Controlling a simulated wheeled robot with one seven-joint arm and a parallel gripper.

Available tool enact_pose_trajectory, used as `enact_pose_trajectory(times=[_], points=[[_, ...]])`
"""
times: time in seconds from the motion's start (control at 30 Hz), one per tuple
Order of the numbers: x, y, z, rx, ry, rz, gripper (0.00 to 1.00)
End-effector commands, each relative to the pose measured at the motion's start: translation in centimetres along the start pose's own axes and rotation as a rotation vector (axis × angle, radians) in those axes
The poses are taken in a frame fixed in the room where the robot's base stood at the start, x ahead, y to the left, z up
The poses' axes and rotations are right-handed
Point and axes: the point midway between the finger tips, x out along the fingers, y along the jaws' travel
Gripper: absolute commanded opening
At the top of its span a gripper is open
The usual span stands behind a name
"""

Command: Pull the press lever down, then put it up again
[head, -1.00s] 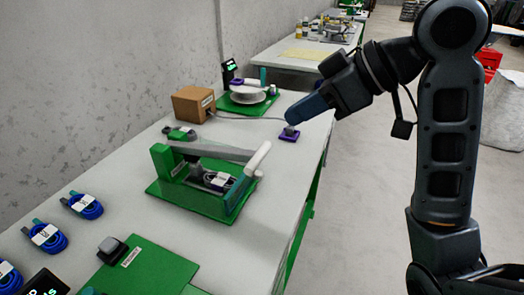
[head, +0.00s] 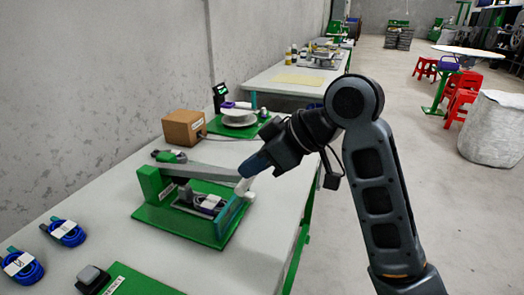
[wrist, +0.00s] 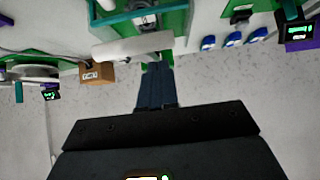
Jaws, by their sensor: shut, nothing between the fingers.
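The press (head: 150,185) is a green stand with a grey lever arm (head: 205,172) running right from its post, about level. The lever ends in a white handle (head: 244,188). My gripper (head: 246,172) is shut and empty, with its blue fingertips at the top of the handle; I cannot tell whether they touch. In the wrist view the shut fingers (wrist: 155,68) lie at the edge of the white handle (wrist: 125,47) and overlap it.
A cardboard box (head: 185,127) and a green scale board with a white plate (head: 239,117) stand behind the press. Blue cable coils (head: 66,232) lie at left, and a green mat (head: 135,285) is in front.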

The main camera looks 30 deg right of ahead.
Motion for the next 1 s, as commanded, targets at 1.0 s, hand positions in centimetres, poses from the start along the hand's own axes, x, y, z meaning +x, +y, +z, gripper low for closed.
enact_pose_trajectory(times=[1.0], points=[[2.8,0.0,4.1,0.000,0.126,-0.001,0.00]])
